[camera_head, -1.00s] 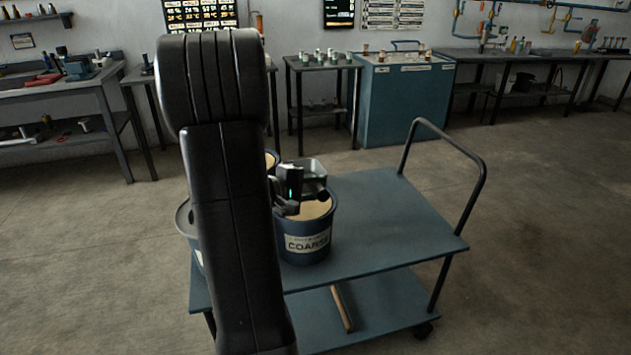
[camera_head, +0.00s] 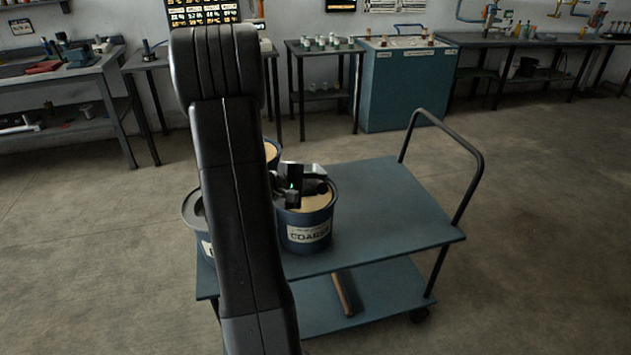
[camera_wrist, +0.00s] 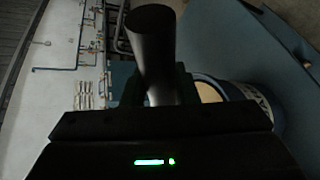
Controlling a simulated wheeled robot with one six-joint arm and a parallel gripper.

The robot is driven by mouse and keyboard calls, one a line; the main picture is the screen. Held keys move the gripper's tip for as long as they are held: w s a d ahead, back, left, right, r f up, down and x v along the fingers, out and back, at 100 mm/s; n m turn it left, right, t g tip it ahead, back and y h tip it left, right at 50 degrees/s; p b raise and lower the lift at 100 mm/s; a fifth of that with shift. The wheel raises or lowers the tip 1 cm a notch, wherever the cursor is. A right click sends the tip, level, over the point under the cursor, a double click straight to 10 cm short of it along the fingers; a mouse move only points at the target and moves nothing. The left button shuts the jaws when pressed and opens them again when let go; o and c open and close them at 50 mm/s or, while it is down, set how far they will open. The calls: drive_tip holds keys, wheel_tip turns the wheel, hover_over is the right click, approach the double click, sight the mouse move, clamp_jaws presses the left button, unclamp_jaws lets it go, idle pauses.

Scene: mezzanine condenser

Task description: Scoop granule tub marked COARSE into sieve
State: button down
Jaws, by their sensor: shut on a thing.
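The tub marked COARSE (camera_head: 309,233) is a blue round tub of tan granules on the trolley; it also shows in the wrist view (camera_wrist: 262,98). My gripper (camera_head: 292,190) is over this tub's left part. In the wrist view my gripper (camera_wrist: 158,88) is shut on a black cylindrical handle (camera_wrist: 152,40). A grey metal scoop (camera_head: 312,170) shows just behind my gripper, above the tub's far side; whether it carries granules is hidden. No sieve can be made out for sure. A grey-rimmed round vessel (camera_head: 191,212) at left is mostly hidden behind my arm.
The blue trolley (camera_head: 390,215) has free room right of the tub and a raised black handle (camera_head: 476,180). Another tub of tan granules (camera_head: 271,152) stands behind, partly hidden by my arm. A wooden-coloured bar (camera_head: 343,292) lies on the lower shelf.

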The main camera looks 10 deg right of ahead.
drive_tip(key=shift+f+b, duration=2.45)
drive_tip(key=shift+b, duration=0.1)
drive_tip(key=shift+r, duration=0.15)
